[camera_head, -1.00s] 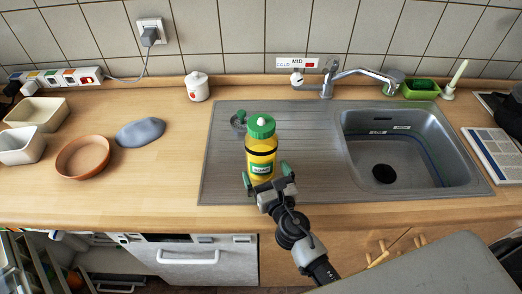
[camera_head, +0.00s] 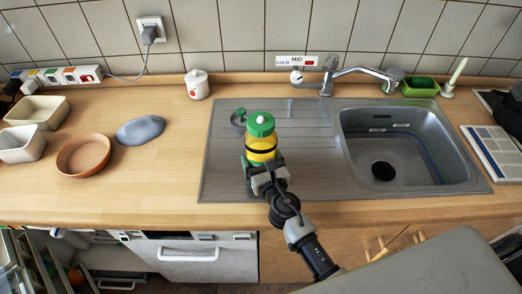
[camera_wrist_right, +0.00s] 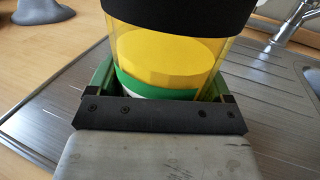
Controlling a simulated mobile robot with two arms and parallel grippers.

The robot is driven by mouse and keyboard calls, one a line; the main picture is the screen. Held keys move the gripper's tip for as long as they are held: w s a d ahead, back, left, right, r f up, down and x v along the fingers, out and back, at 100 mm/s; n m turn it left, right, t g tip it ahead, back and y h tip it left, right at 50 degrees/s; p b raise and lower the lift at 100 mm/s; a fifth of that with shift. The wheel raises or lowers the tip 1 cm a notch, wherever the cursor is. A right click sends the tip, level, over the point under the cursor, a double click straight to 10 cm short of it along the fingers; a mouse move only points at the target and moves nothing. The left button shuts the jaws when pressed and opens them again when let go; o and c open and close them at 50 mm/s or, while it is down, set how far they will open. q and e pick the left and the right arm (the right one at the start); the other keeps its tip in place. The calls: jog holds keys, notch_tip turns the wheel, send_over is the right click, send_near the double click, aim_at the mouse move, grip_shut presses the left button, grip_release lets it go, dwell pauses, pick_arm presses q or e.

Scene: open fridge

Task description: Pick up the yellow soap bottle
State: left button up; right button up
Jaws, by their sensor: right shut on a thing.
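The yellow soap bottle (camera_head: 262,143) has a green cap with a white top and a black band. It is upright over the ribbed drainboard, left of the sink basin. My right gripper (camera_head: 264,163) is around its lower body from the front and shut on it. In the right wrist view the yellow bottle (camera_wrist_right: 170,62) fills the space between the green-padded fingers, with a green label strip low on it. The bottle's base is hidden, so I cannot tell whether it touches the drainboard. My left gripper is not in view.
The steel sink (camera_head: 400,150) and faucet (camera_head: 345,78) are to the right. A white jar (camera_head: 197,85) stands behind left. A grey lump (camera_head: 140,131), a brown bowl (camera_head: 84,155) and cream containers (camera_head: 38,111) are on the left counter.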

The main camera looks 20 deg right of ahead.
aim_at(260, 147)
jog(key=shift+r+p, duration=0.4)
jog(key=shift+r, duration=0.05)
notch_tip(260, 147, up, 4)
jog(key=p, duration=0.3)
jog(key=shift+f, duration=0.1)
jog(key=s+d+r+p, duration=0.2)
jog(key=d+r, duration=0.4)
jog(key=d, duration=0.5)
jog(key=shift+s+d+r+p, duration=0.2)
jog(key=shift+d+p, duration=0.05)
jog(key=shift+p, duration=0.3)
jog(key=shift+f, duration=0.1)
